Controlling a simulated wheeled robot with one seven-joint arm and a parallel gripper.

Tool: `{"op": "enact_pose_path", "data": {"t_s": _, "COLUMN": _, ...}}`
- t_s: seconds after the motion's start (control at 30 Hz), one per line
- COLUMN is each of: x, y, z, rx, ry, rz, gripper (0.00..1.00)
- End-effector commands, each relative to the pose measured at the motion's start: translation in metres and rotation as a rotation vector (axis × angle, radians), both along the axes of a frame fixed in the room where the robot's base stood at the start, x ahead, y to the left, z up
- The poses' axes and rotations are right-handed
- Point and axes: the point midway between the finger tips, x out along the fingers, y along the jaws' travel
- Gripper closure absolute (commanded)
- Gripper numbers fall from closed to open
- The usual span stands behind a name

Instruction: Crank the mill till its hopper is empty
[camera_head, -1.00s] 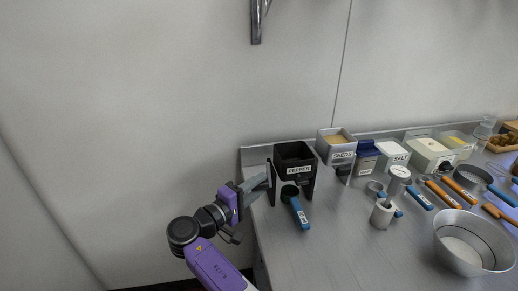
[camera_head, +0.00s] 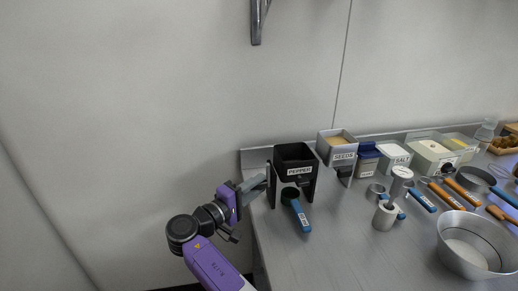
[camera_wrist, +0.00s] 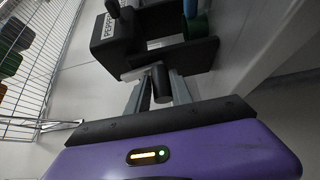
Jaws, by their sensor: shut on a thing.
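The black mill (camera_head: 295,165), with a "PEPPER" label on its open hopper, stands at the left end of the steel counter. The hopper looks dark inside; I cannot tell whether anything is left in it. The mill also shows in the wrist view (camera_wrist: 115,40). My gripper (camera_head: 262,181) is at the mill's left side. In the wrist view its fingers are shut on the dark crank handle (camera_wrist: 161,84). A blue-handled scoop (camera_head: 300,215) lies at the mill's foot, its head partly hidden under the mill.
A seeds bin (camera_head: 341,160), a blue-lidded tub (camera_head: 367,160) and a salt box (camera_head: 395,158) line the back. The counter's front middle is clear.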

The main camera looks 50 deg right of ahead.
Motion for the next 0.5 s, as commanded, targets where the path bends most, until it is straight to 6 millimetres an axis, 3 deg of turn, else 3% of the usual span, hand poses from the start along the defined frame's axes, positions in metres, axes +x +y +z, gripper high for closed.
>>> {"op": "enact_pose_path", "data": {"t_s": 0.03, "x": -0.0031, "y": -0.0106, "z": -0.0009, "rx": 0.001, "ry": -0.004, "rz": -0.024, "gripper": 0.9}}
{"op": "enact_pose_path", "data": {"t_s": 0.1, "x": 0.0007, "y": -0.0131, "z": -0.0024, "rx": 0.0, "ry": -0.004, "rz": -0.023, "gripper": 0.9}}
{"op": "enact_pose_path", "data": {"t_s": 0.5, "x": 0.0062, "y": -0.0165, "z": 0.0001, "rx": -0.001, "ry": -0.006, "rz": -0.023, "gripper": 0.92}}
